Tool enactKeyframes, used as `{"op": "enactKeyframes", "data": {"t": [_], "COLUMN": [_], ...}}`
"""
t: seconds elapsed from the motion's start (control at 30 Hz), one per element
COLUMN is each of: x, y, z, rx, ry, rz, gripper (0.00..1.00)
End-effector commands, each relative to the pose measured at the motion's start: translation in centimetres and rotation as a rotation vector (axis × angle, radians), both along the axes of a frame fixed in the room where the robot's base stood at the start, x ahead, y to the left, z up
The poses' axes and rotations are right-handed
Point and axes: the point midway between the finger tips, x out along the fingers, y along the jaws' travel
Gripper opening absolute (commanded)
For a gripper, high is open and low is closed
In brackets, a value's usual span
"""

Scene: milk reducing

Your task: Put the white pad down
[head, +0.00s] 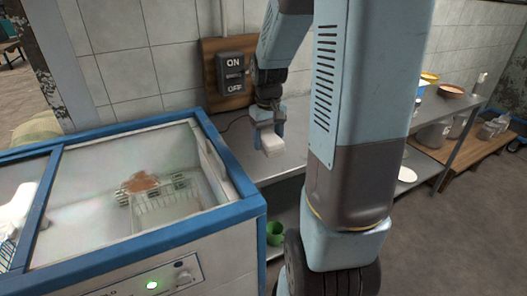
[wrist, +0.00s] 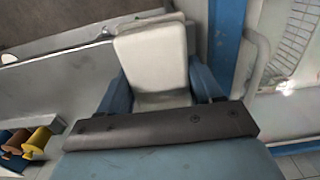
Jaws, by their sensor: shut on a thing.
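The white pad (head: 272,143) is a small pale block held in my gripper (head: 268,126), in the head view just right of the freezer's far corner. In the wrist view the pad (wrist: 155,60) sits between the two blue fingers of my gripper (wrist: 165,85), which are shut on it. The pad appears over the grey metal table (head: 282,158). I cannot tell whether its underside touches the tabletop.
A blue-rimmed chest freezer (head: 255,205) with a glass top stands at left, close to my gripper. An ON/OFF switch box (head: 235,73) is on the wall behind. A green cup (head: 275,233) is on the lower shelf. Bowls and pots stand farther right.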

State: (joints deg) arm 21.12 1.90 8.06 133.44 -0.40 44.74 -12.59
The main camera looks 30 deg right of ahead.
Motion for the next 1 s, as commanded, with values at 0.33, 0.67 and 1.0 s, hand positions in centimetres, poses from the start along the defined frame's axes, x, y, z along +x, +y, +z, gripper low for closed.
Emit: {"op": "enactKeyframes", "data": {"t": [0.33,0.67,1.0], "x": [5.3,8.4,9.6], "y": [-2.0,-3.2,-3.6], "z": [-2.6,-6.8,-8.3], "rx": [0.001,0.002,0.000], "ry": [0.002,0.003,0.001], "rz": [0.000,0.001,0.002], "gripper": [0.32,0.32,0.32]}}
